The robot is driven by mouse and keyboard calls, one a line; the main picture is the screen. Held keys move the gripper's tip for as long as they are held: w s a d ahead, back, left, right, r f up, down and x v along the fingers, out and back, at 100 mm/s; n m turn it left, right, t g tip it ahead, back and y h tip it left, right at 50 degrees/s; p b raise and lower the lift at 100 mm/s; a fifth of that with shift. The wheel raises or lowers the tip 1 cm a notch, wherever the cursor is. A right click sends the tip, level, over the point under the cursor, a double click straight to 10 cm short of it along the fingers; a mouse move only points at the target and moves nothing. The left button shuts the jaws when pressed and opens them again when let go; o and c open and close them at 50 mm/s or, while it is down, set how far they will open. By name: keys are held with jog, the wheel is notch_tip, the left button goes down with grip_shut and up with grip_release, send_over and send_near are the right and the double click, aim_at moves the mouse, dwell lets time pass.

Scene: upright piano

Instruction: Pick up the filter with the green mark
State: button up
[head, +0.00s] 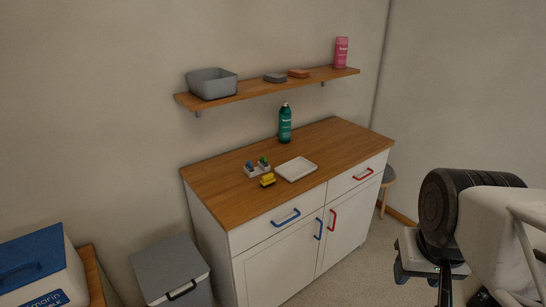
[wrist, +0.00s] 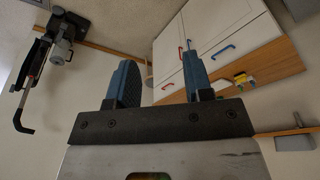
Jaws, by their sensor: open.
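A small green-topped piece (head: 264,161) stands beside a blue-topped piece (head: 250,165) in a small pale holder (head: 258,172) on the wooden cabinet top. It may be the filter with the green mark; it is too small to tell. A yellow object (head: 267,181) lies just in front of the holder and also shows in the wrist view (wrist: 241,78). My gripper (wrist: 160,80) is open and empty, its two blue fingers apart. In the head view it is at the lower right, well away from the cabinet top, partly hidden by my arm.
A shallow white tray (head: 296,169) lies right of the holder and a green bottle (head: 285,123) stands behind. A wall shelf (head: 245,92) with a grey bin (head: 212,83) overhangs the back. The cabinet top (head: 335,140) is clear at right. A grey bin (head: 170,268) stands left.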

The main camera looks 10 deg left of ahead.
jog(key=w+a+m+t+y, duration=0.1)
jog(key=w+a+m+y, duration=0.25)
jog(key=w+a, duration=0.6)
jog(key=w+a+m+t+y, duration=0.1)
jog(key=w+a+m+y, duration=0.3)
jog(key=w, duration=1.1)
jog(key=w+a+m+y, duration=0.2)
jog(key=w+a+m, duration=0.4)
jog(key=w, duration=0.6)
jog(key=w+a+f+m+t, duration=0.2)
jog(key=w+a+f+m, duration=0.15)
jog(key=w, duration=0.35)
jog(key=w+a+f+m+t, duration=0.1)
jog(key=w+a+f+m, duration=0.1)
jog(key=w+a+f, duration=0.45)
jog(key=m+t, duration=0.3)
jog(key=m, duration=0.5)
send_near(265, 158)
jog(key=x, duration=0.3)
jog(key=shift+w+a+r+h, duration=0.1)
jog(key=shift+a+r+h, duration=0.05)
jog(key=shift+r+h, duration=0.15)
jog(key=shift+w+f+m, duration=0.15)
jog(key=shift+f+m, duration=0.05)
jog(key=shift+m, duration=0.1)
jog(key=shift+a, duration=0.1)
jog(key=shift+w+a+f, duration=0.25)
jog(key=shift+w, duration=0.05)
jog(key=shift+x, duration=0.8)
